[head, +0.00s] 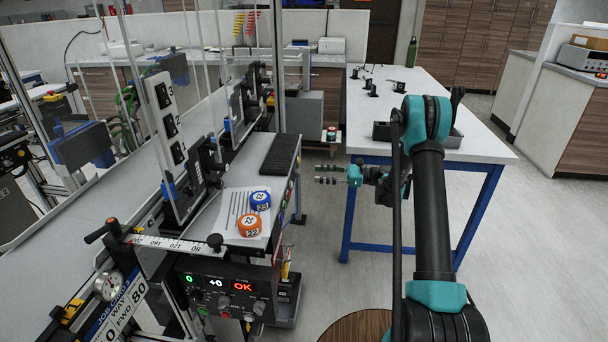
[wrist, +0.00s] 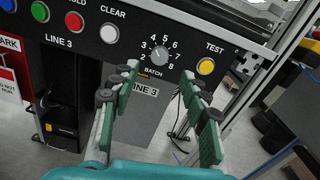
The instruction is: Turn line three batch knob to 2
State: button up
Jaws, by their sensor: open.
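The line three batch knob (wrist: 159,54) is a small grey dial on a black panel, ringed by numbers 2 to 8 and labelled BATCH. It sits just beyond and between my fingertips in the wrist view. Which number its pointer marks is too small to tell for certain. My gripper (wrist: 160,72) is open and empty, its green-padded fingers apart on either side below the dial, not visibly touching it. In the head view my gripper (head: 321,174) reaches left toward the conveyor's side, where the knob cannot be made out.
A yellow TEST button (wrist: 205,66) is right of the knob, and a white CLEAR button (wrist: 109,33) is left. A red button (wrist: 74,21) lies farther left. A white table (head: 480,148) with blue legs stands behind my arm.

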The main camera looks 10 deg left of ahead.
aim_at(297, 173)
jog(key=a, duration=0.7)
jog(key=shift+c, duration=0.3)
grip_shut()
jog(key=shift+n, duration=0.3)
jog(key=shift+s+n+t+h, duration=0.1)
jog(key=shift+n+t+h, duration=0.25)
jog(key=shift+n, duration=7.25)
